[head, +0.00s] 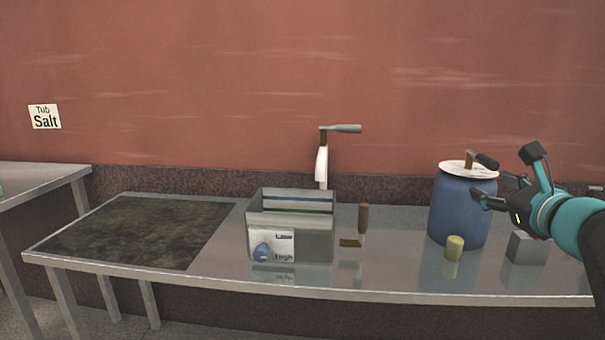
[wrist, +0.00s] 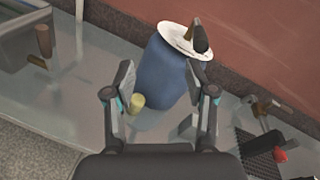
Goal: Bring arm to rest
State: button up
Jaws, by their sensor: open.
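My gripper (head: 497,192) is at the right of the head view, above the metal table (head: 390,275) and close to a blue drum (head: 460,212). Its fingers are apart with nothing held between them. In the wrist view my gripper (wrist: 160,102) shows two spread fingers, with the blue drum (wrist: 165,75) beyond them. The drum has a white lid with a dark-handled tool on top. Part of the drum's right side is hidden behind my gripper in the head view.
A yellow cylinder (head: 454,248) and a grey block (head: 526,247) stand near the drum. A dark mat area (head: 140,230) lies left. A black rack (wrist: 255,145) shows in the wrist view.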

jog(key=s+a+f+n+g+y+p, duration=0.1)
jog(key=a+f+n+g+y+p, duration=0.15)
jog(key=a+n, duration=0.6)
jog(key=s+a+f+n+g+y+p, duration=0.1)
jog(key=a+f+n+g+y, duration=0.25)
jog(key=a+n, duration=0.45)
jog(key=s+a+f+n+g+h+p, duration=0.1)
jog(key=s+a+f+n+g+h, duration=0.1)
jog(key=s+f+n, duration=0.3)
jog(key=s+a+f+n+g+h+p, duration=0.2)
jog(key=s+a+f+n+g+h, duration=0.1)
jog(key=s+n, duration=0.6)
notch_tip(320, 180, down, 2)
jog(key=s+h, duration=0.1)
jog(key=s, duration=0.1)
jog(key=shift+s, duration=0.35)
dwell(0.4)
